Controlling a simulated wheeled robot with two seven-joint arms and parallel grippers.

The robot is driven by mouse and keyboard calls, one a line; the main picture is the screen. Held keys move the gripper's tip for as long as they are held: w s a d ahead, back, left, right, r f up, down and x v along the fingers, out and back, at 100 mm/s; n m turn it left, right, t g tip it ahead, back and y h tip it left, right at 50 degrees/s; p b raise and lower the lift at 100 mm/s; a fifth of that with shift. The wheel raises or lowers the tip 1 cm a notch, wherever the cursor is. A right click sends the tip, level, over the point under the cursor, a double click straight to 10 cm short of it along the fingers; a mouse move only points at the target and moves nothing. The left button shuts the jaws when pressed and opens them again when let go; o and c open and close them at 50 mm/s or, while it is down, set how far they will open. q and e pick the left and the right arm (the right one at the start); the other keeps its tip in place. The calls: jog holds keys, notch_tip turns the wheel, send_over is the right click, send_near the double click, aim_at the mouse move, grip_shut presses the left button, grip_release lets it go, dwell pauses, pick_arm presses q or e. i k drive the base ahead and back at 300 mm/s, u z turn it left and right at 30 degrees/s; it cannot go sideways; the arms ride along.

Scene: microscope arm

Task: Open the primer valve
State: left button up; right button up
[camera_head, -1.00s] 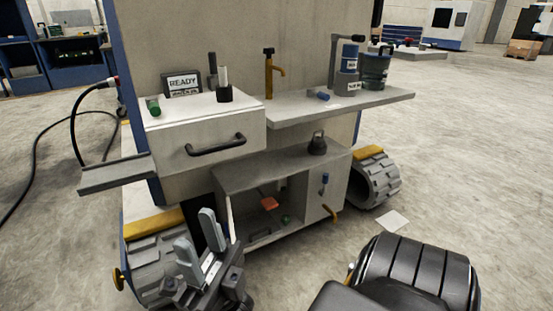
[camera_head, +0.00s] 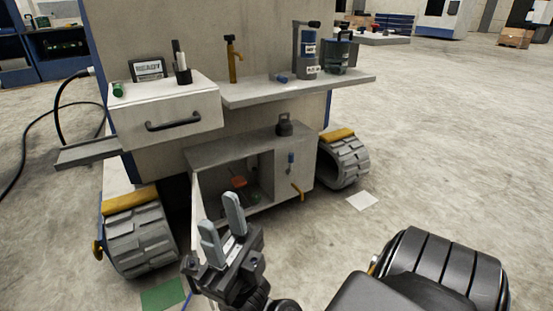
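No part is labelled as the primer valve, so I cannot tell which one it is. A brass tap-like fitting (camera_head: 233,60) stands upright at the back of the upper shelf. A small orange-yellow lever (camera_head: 297,191) sticks out low on the front of the lower cabinet. Inside the cabinet's open bay is a red-orange part (camera_head: 239,182), partly dark and small. My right gripper (camera_head: 221,208) is in front of the bay, fingers pointing up and apart, with nothing between them. It overlaps the bay's lower left in the picture. My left gripper is out of view.
A pale door (camera_head: 197,207) stands open at the bay's left edge, close to my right gripper. A drawer with a black handle (camera_head: 173,122) and the upper shelf (camera_head: 300,90) overhang the cabinet (camera_head: 296,171). Tracked wheels (camera_head: 139,240) flank it. The floor at right is mostly clear.

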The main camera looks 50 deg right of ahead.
aim_at(257, 197)
jog(key=z, duration=0.4)
jog(key=i, duration=1)
